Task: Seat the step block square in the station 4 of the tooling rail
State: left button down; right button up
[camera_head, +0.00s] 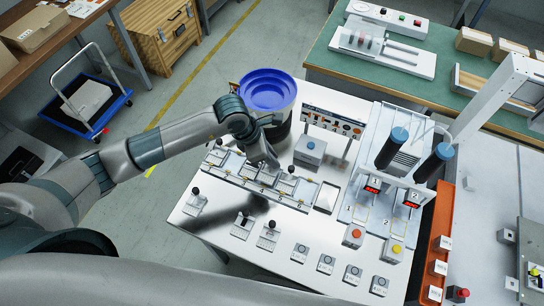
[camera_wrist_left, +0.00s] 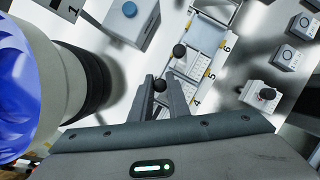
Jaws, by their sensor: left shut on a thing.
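The tooling rail (camera_head: 245,183) runs diagonally across the white table, with numbered stations along its front edge. My left gripper (camera_head: 270,165) is low over the middle of the rail. In the left wrist view my left gripper (camera_wrist_left: 161,86) is shut on a part with a black ball knob (camera_wrist_left: 160,85), which I take to be the step block. It is beside the number 4 mark of the rail (camera_wrist_left: 206,38). The fingers hide its lower body, so I cannot tell whether it is seated or square. My right gripper is not in view.
A blue-rimmed bin (camera_head: 268,88) stands just behind the gripper. A grey box with a blue button (camera_head: 309,150) is right of it. Knobbed blocks (camera_head: 195,204) and several button boxes (camera_head: 300,253) stand in front of the rail. A two-column machine (camera_head: 385,165) stands at the right.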

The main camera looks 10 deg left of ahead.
pick_arm(q)
jog(key=shift+f+b, duration=0.7)
jog(key=shift+b, duration=0.05)
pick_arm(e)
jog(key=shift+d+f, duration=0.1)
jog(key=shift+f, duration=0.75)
pick_arm(q)
jog(key=c, duration=1.6)
grip_release()
jog(key=shift+a+r, duration=0.1)
